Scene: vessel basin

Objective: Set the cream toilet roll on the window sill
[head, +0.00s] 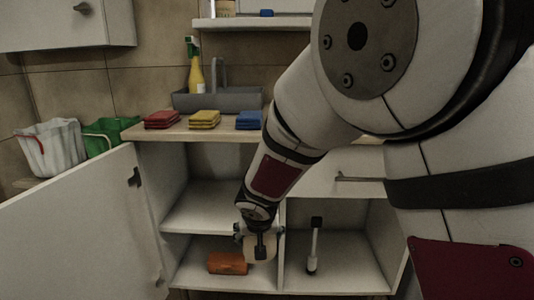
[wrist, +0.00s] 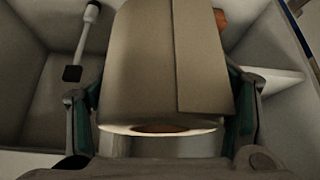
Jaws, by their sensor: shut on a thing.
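The cream toilet roll (wrist: 160,60) fills the middle of the wrist view, its end rim and brown core facing me. My gripper (wrist: 162,105) is shut on it, with one finger on each side. In the head view my gripper (head: 257,238) reaches into the open cabinet at the lower compartments, and the pale roll (head: 267,258) shows partly behind it. The window sill looks to be the white ledge (head: 255,24) at the top of the head view, above the counter.
A white-handled brush (head: 314,246) stands in the right compartment. The open door (head: 85,230) is at left.

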